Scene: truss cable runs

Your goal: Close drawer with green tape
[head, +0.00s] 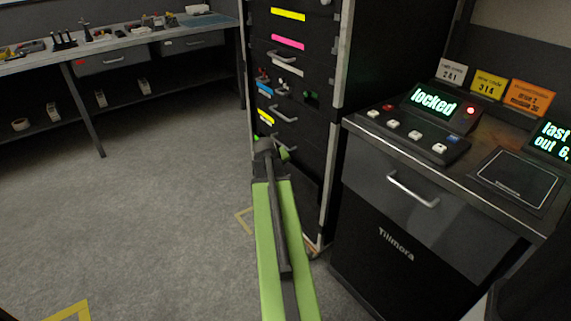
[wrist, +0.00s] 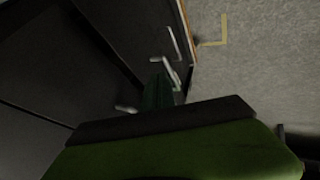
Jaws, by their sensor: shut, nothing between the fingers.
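A tall black drawer cabinet (head: 318,125) stands in the middle of the head view. Its fronts carry coloured tape strips and metal handles. Small green patches (head: 285,153) show beside my gripper (head: 266,146) low on the cabinet front; I cannot tell whether they are the green tape. My gripper is shut and empty, in front of the lower drawers, and it hides part of them. I cannot tell whether it touches a front or how far that drawer stands out. In the wrist view, dark fronts with handles (wrist: 168,72) show beyond my arm, with a dark green piece (wrist: 157,92) among them.
A console (head: 415,137) reading "locked" sits on a counter at right, above a drawer handle (head: 412,190). A workbench (head: 120,42) stands at left. The grey floor between is clear.

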